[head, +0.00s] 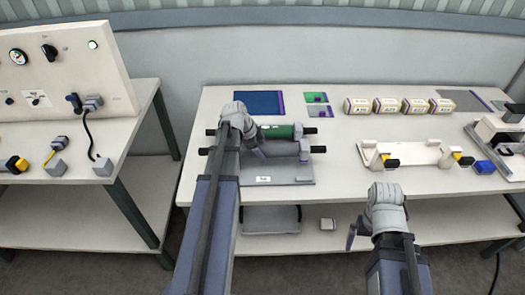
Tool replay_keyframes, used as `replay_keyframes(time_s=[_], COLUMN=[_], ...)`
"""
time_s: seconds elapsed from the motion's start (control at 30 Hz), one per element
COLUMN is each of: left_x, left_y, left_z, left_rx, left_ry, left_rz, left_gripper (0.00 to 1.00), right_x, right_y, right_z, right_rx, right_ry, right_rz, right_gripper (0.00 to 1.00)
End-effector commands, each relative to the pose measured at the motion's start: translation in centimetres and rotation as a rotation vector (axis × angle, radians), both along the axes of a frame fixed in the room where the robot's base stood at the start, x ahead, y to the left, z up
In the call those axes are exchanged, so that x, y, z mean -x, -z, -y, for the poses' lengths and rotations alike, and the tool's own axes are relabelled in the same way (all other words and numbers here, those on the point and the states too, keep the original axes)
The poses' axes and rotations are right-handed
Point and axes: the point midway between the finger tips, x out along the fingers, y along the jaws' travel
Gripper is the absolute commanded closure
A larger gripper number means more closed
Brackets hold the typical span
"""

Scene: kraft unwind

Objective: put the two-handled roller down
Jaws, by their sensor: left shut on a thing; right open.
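A grey two-handled roller (284,149) with black handle ends lies level over a grey stand (290,173) on the right table. My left gripper (257,150) is at its middle and shut on it; the wrist hides part of the grip. I cannot tell whether the roller touches the stand. A green roller (280,132), also with black ends, lies parallel just behind it. My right gripper (351,236) is open and empty, in front of the table's front edge, away from the rollers.
The right table (338,120) holds a blue mat (259,103), several labelled boxes (387,105) at the back, and a white fixture (415,155) to the right. A lower shelf (350,220) runs below. A second table with a gauge panel (65,65) stands left, across a gap.

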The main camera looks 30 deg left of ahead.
Motion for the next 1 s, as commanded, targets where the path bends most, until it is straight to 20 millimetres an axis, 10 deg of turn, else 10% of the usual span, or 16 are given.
replay_keyframes(time_s=[1.0], left_x=[0.0], left_y=[4.0], left_z=[0.0], left_rx=[0.001], left_ry=[0.0], left_rz=[0.002], left_gripper=[1.0], right_x=[0.0], right_y=[4.0], right_z=[0.0], right_rx=[0.0], right_ry=[0.0], right_rz=[0.0], right_gripper=[0.0])
